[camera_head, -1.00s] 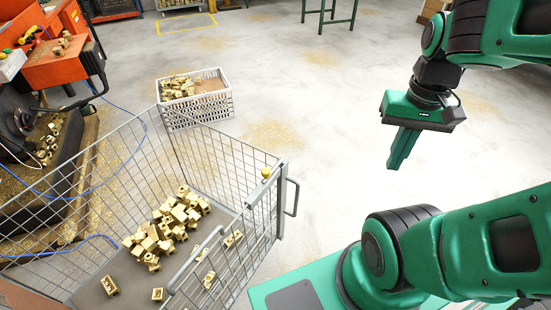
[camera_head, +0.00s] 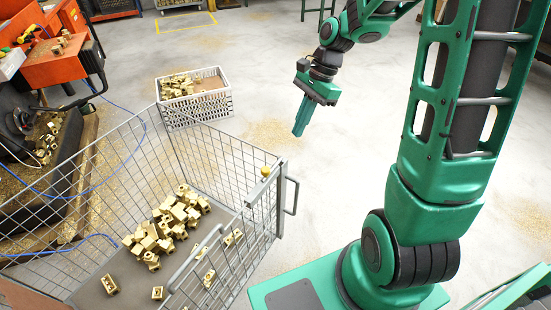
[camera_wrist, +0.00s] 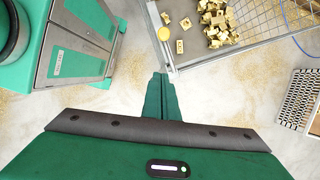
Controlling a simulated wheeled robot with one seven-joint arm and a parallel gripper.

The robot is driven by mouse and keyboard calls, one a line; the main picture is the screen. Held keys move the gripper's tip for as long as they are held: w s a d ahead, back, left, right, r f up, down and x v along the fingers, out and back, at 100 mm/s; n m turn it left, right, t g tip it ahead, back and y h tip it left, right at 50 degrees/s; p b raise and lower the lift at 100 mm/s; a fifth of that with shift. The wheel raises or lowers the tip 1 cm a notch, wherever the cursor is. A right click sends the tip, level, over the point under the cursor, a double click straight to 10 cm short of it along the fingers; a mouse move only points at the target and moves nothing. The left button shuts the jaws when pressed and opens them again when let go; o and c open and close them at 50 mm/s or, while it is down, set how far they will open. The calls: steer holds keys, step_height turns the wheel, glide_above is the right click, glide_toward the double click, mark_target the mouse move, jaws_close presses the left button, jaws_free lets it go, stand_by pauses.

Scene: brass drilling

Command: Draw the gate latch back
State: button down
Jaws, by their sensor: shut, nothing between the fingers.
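The gate latch has a round yellow knob (camera_head: 265,171) on top of the grey mesh cage's gate, near the corner post. The knob also shows in the wrist view (camera_wrist: 163,34), just ahead of the fingertips in the picture. A grey bar handle (camera_head: 292,196) sticks out from the corner post below it. My gripper (camera_head: 298,134) is shut and empty, fingers pointing down, above and beyond the gate corner, apart from the knob. In the wrist view the closed fingers (camera_wrist: 160,76) touch nothing visible. The latch bolt is too small to make out.
The mesh cage (camera_head: 222,165) holds loose brass parts (camera_head: 170,225). A white crate (camera_head: 195,118) of brass parts stands behind it. An orange machine (camera_head: 55,62) is at the left. The floor right of the cage is open, scattered with brass shavings.

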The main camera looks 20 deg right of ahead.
mark_target(268, 170)
stand_by(0.3)
steer(key=s+a+f, duration=0.1)
steer(key=a+f, duration=0.6)
steer(key=f, duration=0.2)
steer(key=shift+a+f, duration=0.25)
steer(key=shift+f, duration=0.05)
steer(key=shift+s+a, duration=0.75)
steer(key=shift+a, duration=0.25)
steer(key=shift+s+a, duration=0.75)
steer(key=shift+a, duration=0.2)
